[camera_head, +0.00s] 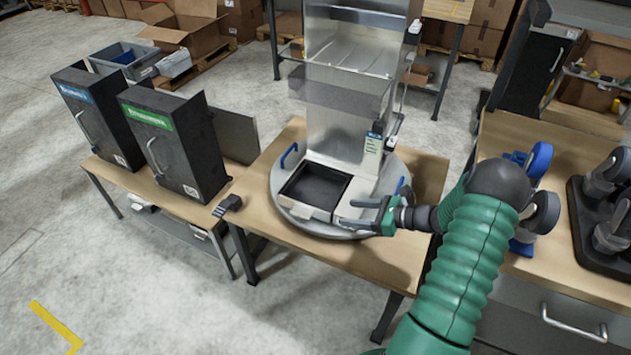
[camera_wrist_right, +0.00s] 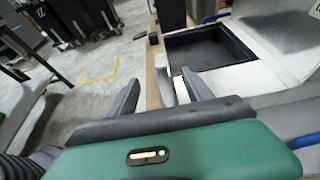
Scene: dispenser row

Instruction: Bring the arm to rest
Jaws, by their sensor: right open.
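My right arm, with a green ribbed sleeve (camera_head: 462,275), reaches in from the lower right. My right gripper (camera_head: 355,212) is at the right front of the round metal turntable (camera_head: 330,230), beside the dispenser's black-lined tray (camera_head: 314,188). In the right wrist view the two fingers (camera_wrist_right: 160,92) stand open, with the tray (camera_wrist_right: 208,52) just beyond and to the right. I cannot tell whether the gripper touches the tray's edge. My left gripper is not in view.
A tall metal dispenser (camera_head: 345,100) rises behind the tray. Two black boxes with handles (camera_head: 170,140) stand on the left table. A small black object (camera_head: 230,203) lies at the table edge. Blue-wheeled parts (camera_head: 540,212) and a black rack (camera_head: 590,240) are on the right bench.

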